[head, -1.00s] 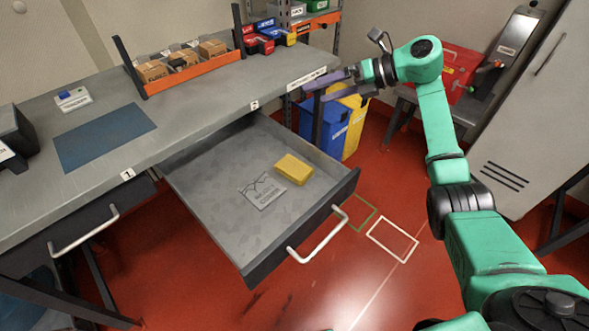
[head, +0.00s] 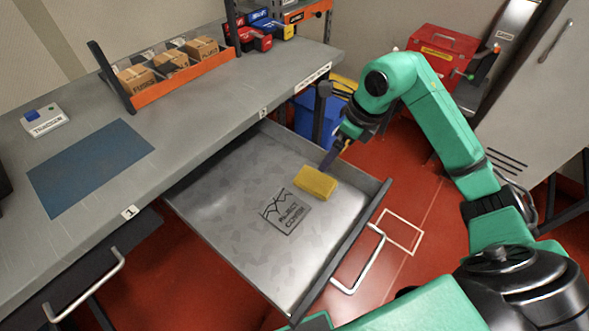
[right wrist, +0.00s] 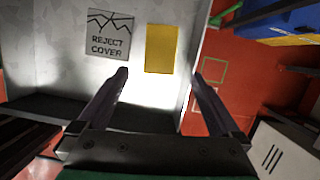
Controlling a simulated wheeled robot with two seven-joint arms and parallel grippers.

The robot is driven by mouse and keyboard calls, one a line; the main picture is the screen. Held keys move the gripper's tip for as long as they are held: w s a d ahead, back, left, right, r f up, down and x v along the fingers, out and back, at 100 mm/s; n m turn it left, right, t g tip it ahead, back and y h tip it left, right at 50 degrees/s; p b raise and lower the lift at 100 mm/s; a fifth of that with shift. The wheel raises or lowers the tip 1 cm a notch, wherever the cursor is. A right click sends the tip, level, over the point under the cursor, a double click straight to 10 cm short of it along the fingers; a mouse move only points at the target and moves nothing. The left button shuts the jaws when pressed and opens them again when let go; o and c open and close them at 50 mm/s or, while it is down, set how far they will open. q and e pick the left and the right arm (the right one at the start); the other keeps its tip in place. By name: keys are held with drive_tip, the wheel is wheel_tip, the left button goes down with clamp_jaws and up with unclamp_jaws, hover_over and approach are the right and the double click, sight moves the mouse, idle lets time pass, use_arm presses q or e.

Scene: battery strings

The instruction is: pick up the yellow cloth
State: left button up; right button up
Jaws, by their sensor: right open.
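The yellow cloth (head: 317,182) is a folded block lying in the open drawer (head: 222,210), near its right side wall. My right gripper (head: 333,158) is just above and behind the cloth in the head view, pointing down toward the drawer. In the right wrist view, the gripper (right wrist: 160,80) is open and empty. The cloth (right wrist: 160,50) shows beyond and between its fingertips, apart from them. My left gripper is not in view; a green arm part of mine shows at the bottom edge.
A grey plate marked "REJECT COVER" (head: 286,211) lies left of the cloth in the drawer. The drawer has raised walls and a white front handle (head: 361,262). The workbench (head: 190,122) overhangs the drawer's back. A blue bin (head: 306,112) stands behind the drawer.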

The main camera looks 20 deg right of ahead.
drive_tip(key=p, duration=0.2)
hover_over(316, 180)
drive_tip(key=s, duration=0.2)
drive_tip(key=f, duration=0.5)
drive_tip(key=d+f, duration=0.1)
drive_tip(key=f, duration=0.1)
drive_tip(key=shift+s+f, duration=0.15)
drive_tip(key=shift+f, duration=0.2)
drive_tip(key=x, duration=0.5)
drive_tip(key=shift+w+f+p, duration=0.25)
drive_tip(key=shift+p, duration=0.15)
drive_tip(key=shift+w+f, duration=0.1)
drive_tip(key=shift+f, duration=0.25)
drive_tip(key=c, duration=1.1)
use_arm(q)
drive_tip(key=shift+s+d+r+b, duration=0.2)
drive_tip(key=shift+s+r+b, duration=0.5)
drive_tip(key=shift+b, duration=0.05)
use_arm(e)
wheel_tip(316, 180, up, 20)
drive_tip(key=shift+r, duration=0.1)
